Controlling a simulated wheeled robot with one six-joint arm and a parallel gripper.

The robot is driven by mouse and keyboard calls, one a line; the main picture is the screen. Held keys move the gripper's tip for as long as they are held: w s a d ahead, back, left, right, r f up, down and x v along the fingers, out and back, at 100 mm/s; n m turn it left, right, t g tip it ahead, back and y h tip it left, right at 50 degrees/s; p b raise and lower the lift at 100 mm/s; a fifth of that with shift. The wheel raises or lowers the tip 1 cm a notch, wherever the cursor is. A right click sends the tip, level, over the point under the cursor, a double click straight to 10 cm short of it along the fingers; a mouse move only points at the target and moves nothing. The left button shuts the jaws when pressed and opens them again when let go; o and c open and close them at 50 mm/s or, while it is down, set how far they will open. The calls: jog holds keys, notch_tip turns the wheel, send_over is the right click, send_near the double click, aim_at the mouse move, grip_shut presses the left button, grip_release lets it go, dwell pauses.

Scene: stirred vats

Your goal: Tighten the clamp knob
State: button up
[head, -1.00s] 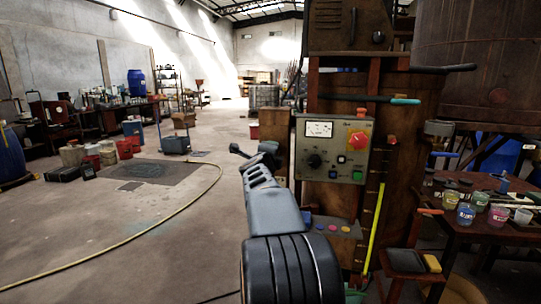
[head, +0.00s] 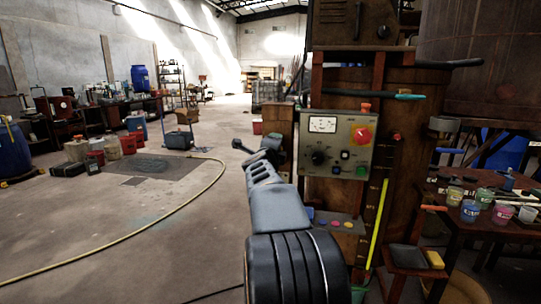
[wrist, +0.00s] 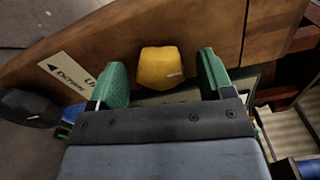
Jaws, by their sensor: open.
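A yellow knob (wrist: 160,73) stands out from a brown wooden surface in the wrist view. It appears to be the clamp knob, though no writing on it is clear. My gripper (wrist: 161,82) has its two green fingers spread, one on each side of the knob, with a gap on both sides. Neither finger visibly touches it. In the head view my grey arm reaches forward to the left of the control box, and I cannot make out the fingers or the yellow knob there.
The control box (head: 337,142) stands right of my arm. A table with paint cups (head: 470,211) is at the right. Open floor lies left.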

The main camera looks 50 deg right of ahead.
jog(key=v, duration=1.3)
jog(key=shift+a+p, duration=0.15)
jog(key=shift+p, duration=0.3)
